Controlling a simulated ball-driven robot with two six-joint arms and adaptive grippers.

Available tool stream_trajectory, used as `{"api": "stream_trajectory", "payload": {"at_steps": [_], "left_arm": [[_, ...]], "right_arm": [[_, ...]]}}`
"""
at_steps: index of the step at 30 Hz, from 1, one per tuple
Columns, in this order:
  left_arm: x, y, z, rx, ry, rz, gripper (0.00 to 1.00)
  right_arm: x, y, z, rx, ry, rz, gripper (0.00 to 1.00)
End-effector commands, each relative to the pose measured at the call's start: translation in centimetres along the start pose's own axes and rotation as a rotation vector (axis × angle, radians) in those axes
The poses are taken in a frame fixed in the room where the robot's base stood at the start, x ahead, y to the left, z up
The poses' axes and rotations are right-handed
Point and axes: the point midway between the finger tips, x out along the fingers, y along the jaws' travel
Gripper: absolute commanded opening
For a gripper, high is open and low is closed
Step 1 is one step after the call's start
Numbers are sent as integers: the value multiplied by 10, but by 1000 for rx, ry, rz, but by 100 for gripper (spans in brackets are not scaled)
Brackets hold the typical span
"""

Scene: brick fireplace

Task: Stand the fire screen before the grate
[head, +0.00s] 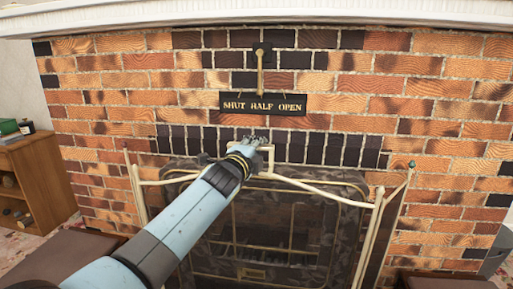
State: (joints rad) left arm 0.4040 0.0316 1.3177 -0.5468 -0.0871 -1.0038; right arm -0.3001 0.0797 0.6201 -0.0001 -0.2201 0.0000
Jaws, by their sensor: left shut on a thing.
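The fire screen (318,212) stands upright in front of the brick fireplace opening. It has a dark mesh panel, a cream-gold frame and folded side wings. Through the mesh I see the dark bars of the grate (265,250). My left gripper (258,150) is at the top middle of the screen, shut on its cream handle (268,158). My left forearm covers part of the screen's left side. The screen's foot is out of the frame, so I cannot tell whether it touches the floor. My right gripper is not in view.
A black damper sign (263,104) reading "SHUT HALF OPEN" hangs on the bricks below a brass lever (260,70). A white mantel shelf (270,14) runs above. A wooden cabinet (38,178) with a green box and a jar stands at left. Brown padded seats flank the front corners.

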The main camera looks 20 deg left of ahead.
Motion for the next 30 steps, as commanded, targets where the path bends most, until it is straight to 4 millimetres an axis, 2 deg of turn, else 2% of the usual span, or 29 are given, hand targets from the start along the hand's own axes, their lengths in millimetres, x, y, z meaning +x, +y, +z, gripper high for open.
{"api": "stream_trajectory", "payload": {"at_steps": [1, 30], "left_arm": [[1, -5, 0, 2, 2, -9, 0], [6, -3, 7, 3, 1, -7, 0]], "right_arm": [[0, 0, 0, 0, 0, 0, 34], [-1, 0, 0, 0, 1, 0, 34]]}}
